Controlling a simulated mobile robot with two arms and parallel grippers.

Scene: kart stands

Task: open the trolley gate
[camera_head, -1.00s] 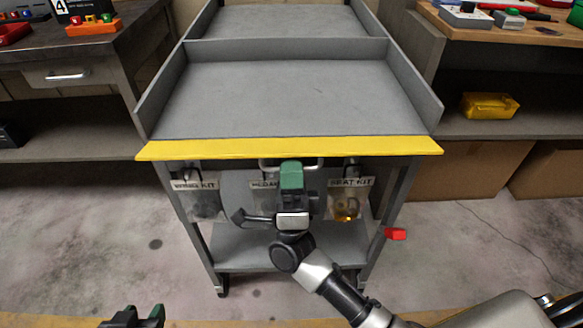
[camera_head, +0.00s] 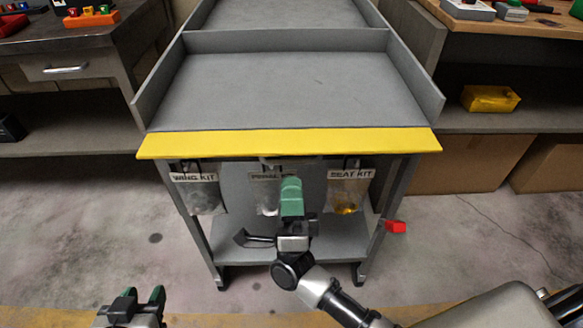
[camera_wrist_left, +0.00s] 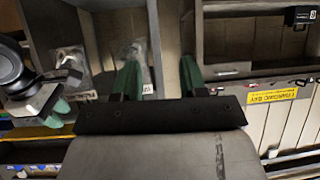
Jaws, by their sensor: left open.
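The trolley gate (camera_head: 220,145) is a yellow flap along the front of the grey trolley top (camera_head: 270,90). It shows as a broad yellow band in front of the tray floor.
Labelled bags hang under the gate: wing kit (camera_head: 200,195), a middle bag (camera_head: 264,190) and seat kit (camera_head: 347,190). A red block (camera_head: 396,226) is by the right leg. Workbenches stand on both sides. Floor in front of the trolley is clear.

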